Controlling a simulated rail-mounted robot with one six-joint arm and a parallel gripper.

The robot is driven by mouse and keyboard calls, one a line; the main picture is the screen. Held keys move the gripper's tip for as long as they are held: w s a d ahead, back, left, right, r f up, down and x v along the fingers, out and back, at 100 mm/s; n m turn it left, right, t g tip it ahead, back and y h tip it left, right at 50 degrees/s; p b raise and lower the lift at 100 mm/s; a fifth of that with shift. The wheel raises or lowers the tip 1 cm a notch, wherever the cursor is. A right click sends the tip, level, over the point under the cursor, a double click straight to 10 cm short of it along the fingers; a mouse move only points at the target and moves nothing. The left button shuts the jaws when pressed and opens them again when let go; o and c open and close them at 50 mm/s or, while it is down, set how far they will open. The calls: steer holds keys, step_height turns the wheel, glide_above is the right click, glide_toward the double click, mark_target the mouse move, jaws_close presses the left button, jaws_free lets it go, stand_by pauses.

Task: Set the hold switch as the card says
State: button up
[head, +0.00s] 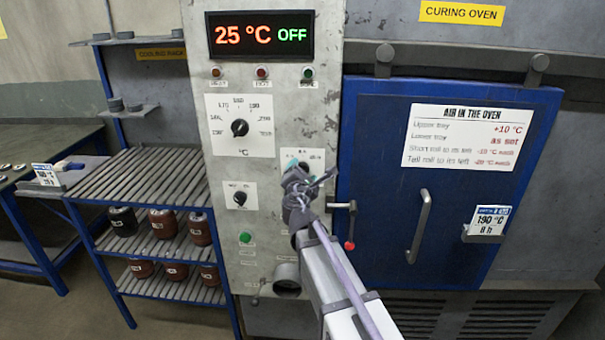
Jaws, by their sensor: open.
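The card (488,222) in a holder on the blue oven door reads 190 °C and 8 h. The control panel (215,265) has a small black knob (240,198) on a white plate at lower left, with labels too small to read. Another white plate (316,157) is at its right, mostly hidden behind my gripper (292,168), so I cannot tell which plate is the hold switch or where it points. My gripper is open, in front of this right plate; I cannot tell whether it touches anything.
The display (260,35) reads 25 °C and OFF. A larger temperature dial (239,128) sits above the small knob, and a green button (245,238) below. The oven door (385,200) is shut, with a red-tipped latch lever (349,225) right of my gripper. A slatted rack (150,180) stands left.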

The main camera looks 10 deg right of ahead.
steer(key=shift+w, duration=0.15)
steer(key=c, duration=0.9)
steer(key=shift+m, duration=0.4)
steer(key=m, duration=0.7)
steer(key=shift+d+f+m, duration=0.1)
steer(key=shift+f+m, duration=0.05)
steer(key=shift+m, duration=0.25)
steer(key=o, duration=0.9)
